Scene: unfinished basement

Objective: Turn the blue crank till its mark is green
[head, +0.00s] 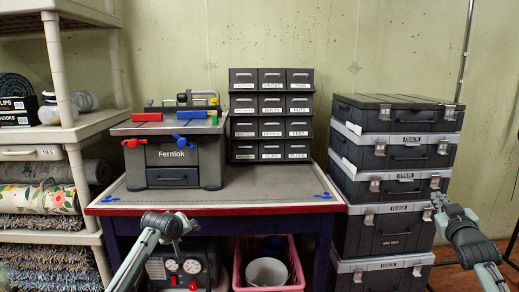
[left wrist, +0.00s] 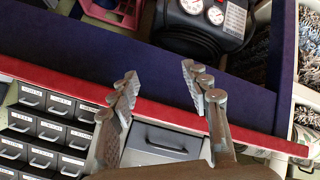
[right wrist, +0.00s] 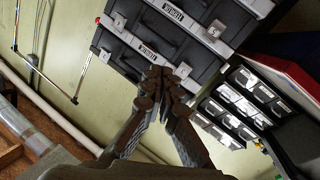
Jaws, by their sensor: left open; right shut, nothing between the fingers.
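The blue crank (head: 183,141) sticks out on the upper front of the grey Fernlok bench unit (head: 210,160), right of a red crank (head: 132,143). No mark on the blue crank is clear enough to read its colour. My left gripper (head: 188,223) is in front of and below the table's front edge, apart from the crank. In the left wrist view it (left wrist: 160,88) is open and empty, with the table edge behind it. My right gripper (head: 437,203) is far right, by the stacked cases. In the right wrist view it (right wrist: 160,76) is shut and empty.
The unit stands on a table with a red front edge (head: 250,209). A dark drawer rack (head: 271,115) stands behind right. Stacked black cases (head: 392,160) stand right of the table, shelves (head: 65,137) left. Below are a gauged compressor (head: 182,268) and a pink basket (head: 240,270). The table's right part is clear.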

